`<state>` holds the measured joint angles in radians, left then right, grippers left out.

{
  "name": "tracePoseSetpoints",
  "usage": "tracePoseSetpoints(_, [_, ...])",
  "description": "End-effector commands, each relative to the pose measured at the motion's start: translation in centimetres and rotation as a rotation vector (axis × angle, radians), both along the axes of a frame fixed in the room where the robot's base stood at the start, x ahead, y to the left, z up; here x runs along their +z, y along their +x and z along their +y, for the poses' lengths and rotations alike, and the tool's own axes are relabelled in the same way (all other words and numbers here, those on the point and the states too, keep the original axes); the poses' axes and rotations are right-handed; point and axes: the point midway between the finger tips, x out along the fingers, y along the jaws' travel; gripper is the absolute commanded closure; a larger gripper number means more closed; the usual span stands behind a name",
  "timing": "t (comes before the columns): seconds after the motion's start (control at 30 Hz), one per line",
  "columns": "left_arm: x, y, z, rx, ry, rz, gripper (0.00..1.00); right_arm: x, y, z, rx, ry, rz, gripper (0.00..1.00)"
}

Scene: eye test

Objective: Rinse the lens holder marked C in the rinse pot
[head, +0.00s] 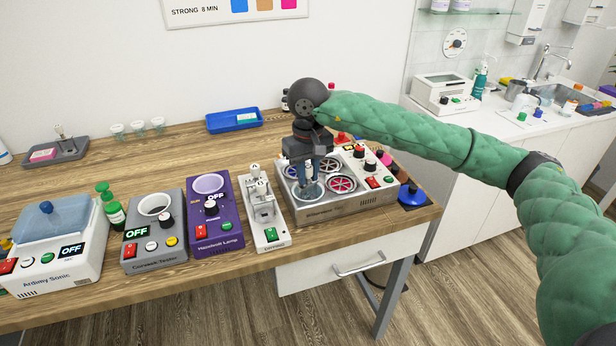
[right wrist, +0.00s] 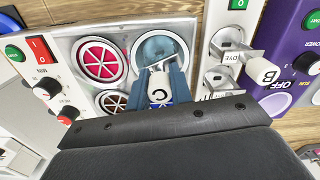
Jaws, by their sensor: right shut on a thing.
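My right gripper (head: 308,183) points down at the front left pot of the grey multi-pot unit. In the right wrist view, its blue fingers (right wrist: 157,92) are shut on a white lens holder marked C (right wrist: 159,91). The holder's far end reaches over the mouth of a pot with clear bluish liquid (right wrist: 154,44), which looks like the rinse pot; the same pot shows in the head view (head: 311,194). I cannot tell how deep the holder's end is. In the head view the fingers mostly hide the holder. My left gripper is not in view.
Beside the unit stands a white rack (head: 268,226) with holders, one marked B (right wrist: 267,74). A pink-red pot (right wrist: 101,60) adjoins the clear one. The purple lamp box (head: 215,235) and grey tester (head: 153,250) stand further left. A blue tray (head: 233,121) lies behind.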

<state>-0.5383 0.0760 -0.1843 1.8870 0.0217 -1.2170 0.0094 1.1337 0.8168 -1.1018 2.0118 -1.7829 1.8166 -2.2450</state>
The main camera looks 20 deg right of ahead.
Motion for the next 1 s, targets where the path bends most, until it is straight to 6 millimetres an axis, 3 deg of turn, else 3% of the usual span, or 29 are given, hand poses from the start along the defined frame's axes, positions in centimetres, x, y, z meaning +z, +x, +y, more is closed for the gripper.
tracePoseSetpoints(1.0, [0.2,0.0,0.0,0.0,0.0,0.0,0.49,4.9,0.0,0.0,0.0,0.0,0.0,1.0])
